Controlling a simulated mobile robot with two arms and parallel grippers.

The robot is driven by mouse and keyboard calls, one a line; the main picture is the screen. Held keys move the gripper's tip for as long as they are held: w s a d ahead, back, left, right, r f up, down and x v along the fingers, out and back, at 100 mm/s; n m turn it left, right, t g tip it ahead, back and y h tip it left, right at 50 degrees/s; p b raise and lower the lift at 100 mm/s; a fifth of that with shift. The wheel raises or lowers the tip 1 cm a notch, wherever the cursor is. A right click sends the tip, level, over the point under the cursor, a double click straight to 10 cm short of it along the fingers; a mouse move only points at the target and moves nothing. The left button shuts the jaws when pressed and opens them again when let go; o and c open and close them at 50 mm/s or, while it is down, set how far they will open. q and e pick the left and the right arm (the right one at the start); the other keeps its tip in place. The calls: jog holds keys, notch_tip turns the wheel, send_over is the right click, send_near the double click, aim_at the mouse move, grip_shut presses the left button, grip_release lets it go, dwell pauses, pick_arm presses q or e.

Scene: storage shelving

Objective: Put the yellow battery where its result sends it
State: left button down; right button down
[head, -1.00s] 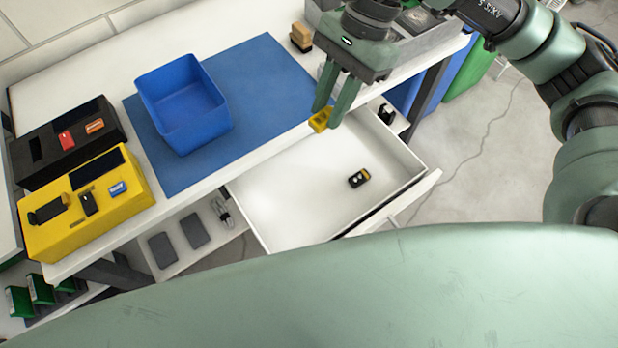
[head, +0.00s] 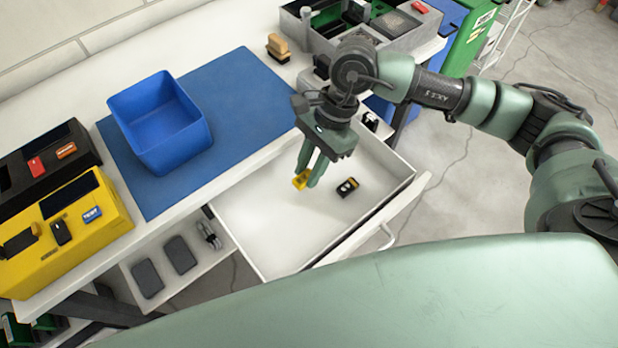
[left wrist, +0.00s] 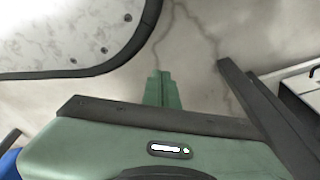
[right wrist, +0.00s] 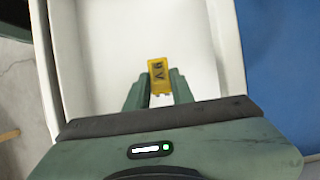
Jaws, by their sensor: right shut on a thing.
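A small yellow battery (head: 301,181) is held between the fingertips of my right gripper (head: 310,178), over the open white drawer (head: 255,226). In the right wrist view the yellow battery (right wrist: 159,76) sits between the two fingers, with dark marking on it. Whether it touches the drawer floor I cannot tell. A yellow tester box (head: 75,240) with a dark screen stands at the left of the bench. My left gripper (left wrist: 162,90) shows in the left wrist view with its fingers together, holding nothing visible.
A blue bin (head: 160,125) stands on a blue mat (head: 235,90). A black box (head: 40,165) holds red and orange items. A grey divided tray (head: 400,30) is at the back right, near a wooden brush (head: 279,47). The drawer's left part is clear.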

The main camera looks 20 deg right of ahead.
notch_tip(320, 180, down, 3)
jog(key=shift+f, duration=0.7)
jog(key=c, duration=1.2)
grip_release()
pick_arm(q)
jog(key=shift+w+r, duration=0.5)
jog(key=shift+r, duration=0.1)
jog(key=shift+s, duration=0.1)
